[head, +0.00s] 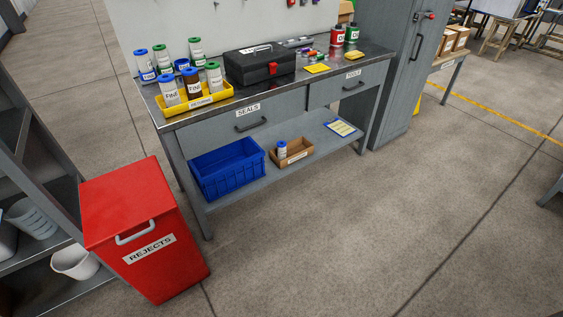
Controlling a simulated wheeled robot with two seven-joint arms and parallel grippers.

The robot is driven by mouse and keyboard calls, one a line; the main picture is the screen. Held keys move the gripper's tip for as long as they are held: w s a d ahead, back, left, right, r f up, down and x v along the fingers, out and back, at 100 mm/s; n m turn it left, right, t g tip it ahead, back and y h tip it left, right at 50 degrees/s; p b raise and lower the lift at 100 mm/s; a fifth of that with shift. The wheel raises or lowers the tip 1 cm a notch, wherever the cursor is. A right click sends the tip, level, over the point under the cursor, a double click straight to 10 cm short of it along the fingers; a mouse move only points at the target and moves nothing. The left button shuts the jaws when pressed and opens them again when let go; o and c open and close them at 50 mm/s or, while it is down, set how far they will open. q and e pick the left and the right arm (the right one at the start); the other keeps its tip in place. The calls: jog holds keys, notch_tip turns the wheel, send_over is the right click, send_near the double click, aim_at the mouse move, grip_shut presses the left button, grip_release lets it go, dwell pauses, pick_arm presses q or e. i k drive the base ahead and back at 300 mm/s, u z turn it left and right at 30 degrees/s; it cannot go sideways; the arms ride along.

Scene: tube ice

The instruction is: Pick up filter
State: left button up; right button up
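Several labelled cylindrical canisters that look like filters stand at the left end of the grey workbench. In a yellow tray (226,97) are a blue-topped one (169,92), a brown one with a blue top (194,85) and a green-topped one (214,77). Behind the tray stand more, including a blue-topped one (145,67) and a green-topped one (196,52). Another small white canister with a blue top (282,149) stands in an open cardboard box (297,153) on the lower shelf. The small label print is hard to read. Neither of my grippers shows.
The workbench (290,95) carries a black toolbox (262,67) and red and green cans at its back right. A blue crate (228,170) sits on the lower shelf. A red REJECTS bin (130,205) stands at the front left. The floor (370,220) before the bench is clear.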

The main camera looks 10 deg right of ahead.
aim_at(282, 144)
jog(key=z, duration=0.85)
jog(key=i, duration=2)
jog(key=u, duration=0.45)
